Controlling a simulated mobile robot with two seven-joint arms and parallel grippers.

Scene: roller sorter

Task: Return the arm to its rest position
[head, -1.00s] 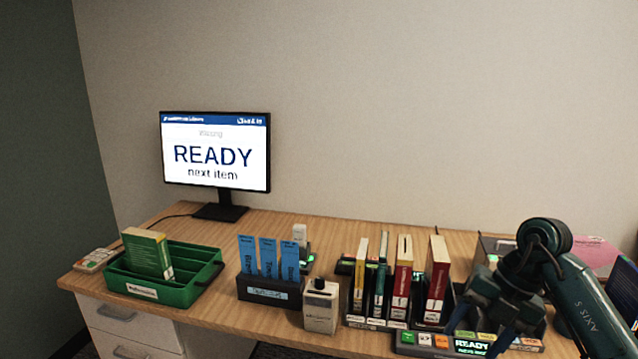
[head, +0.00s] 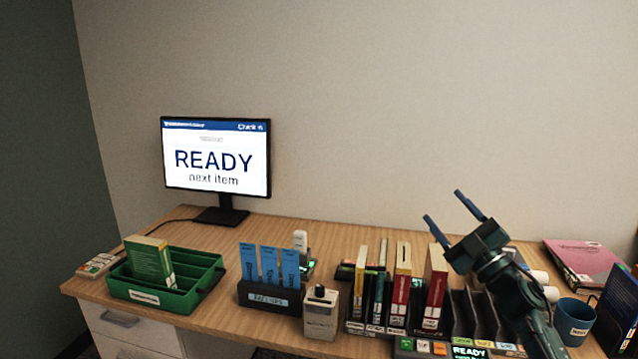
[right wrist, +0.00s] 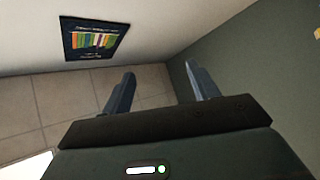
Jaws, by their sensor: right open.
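My right gripper (head: 456,208) is raised above the right part of the desk in the head view, its two blue fingers spread apart and pointing up and to the left. Nothing is between the fingers. The right wrist view shows the same open, empty fingers (right wrist: 160,88) against a wall and a tiled floor. The arm behind it comes up from the lower right and hides part of the sorter slots. My left gripper is not in view.
Books stand in a dark sorter (head: 480,312) below the gripper. A green tray (head: 200,301) holds a book at left. The air above is clear.

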